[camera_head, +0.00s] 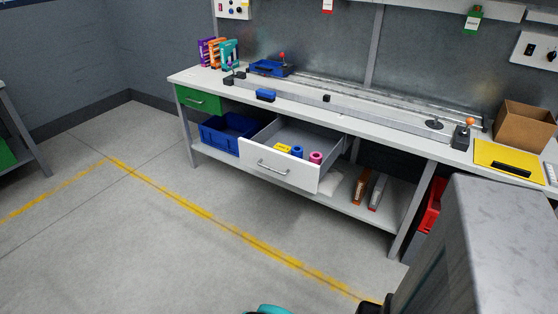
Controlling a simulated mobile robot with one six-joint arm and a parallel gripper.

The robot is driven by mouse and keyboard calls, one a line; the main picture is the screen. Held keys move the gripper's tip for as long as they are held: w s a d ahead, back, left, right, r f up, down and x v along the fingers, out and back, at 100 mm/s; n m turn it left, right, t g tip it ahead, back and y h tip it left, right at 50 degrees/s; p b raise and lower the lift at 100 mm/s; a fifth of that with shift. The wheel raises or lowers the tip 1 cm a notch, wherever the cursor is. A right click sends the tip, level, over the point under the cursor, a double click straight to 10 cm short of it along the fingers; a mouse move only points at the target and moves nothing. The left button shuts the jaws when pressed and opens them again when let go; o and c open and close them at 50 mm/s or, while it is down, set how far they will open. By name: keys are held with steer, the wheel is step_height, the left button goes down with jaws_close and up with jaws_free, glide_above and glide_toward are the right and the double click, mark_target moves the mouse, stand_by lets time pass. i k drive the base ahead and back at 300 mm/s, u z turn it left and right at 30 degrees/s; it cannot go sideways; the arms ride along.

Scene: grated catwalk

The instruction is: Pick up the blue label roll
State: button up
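The blue label roll (297,152) stands in the open white-fronted drawer (275,168) under the workbench. It sits between a yellow item (282,148) on its left and a pink roll (316,157) on its right. The drawer front hides its lower part. My gripper cannot be made out in this view. Only dark and teal parts show at the bottom edge, far from the drawer, and I cannot tell what they are.
The workbench (300,107) carries a blue block (265,95) and a cardboard box (524,127). A blue bin (228,130) stands on the lower shelf. A large grey block (490,240) fills the right foreground. The floor before the drawer is clear.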

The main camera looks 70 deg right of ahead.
mark_target(297, 153)
steer(key=z, duration=0.55)
steer(key=k, duration=0.15)
steer(key=u, duration=1.85)
steer(key=k, duration=1.85)
steer(key=z, duration=1.15)
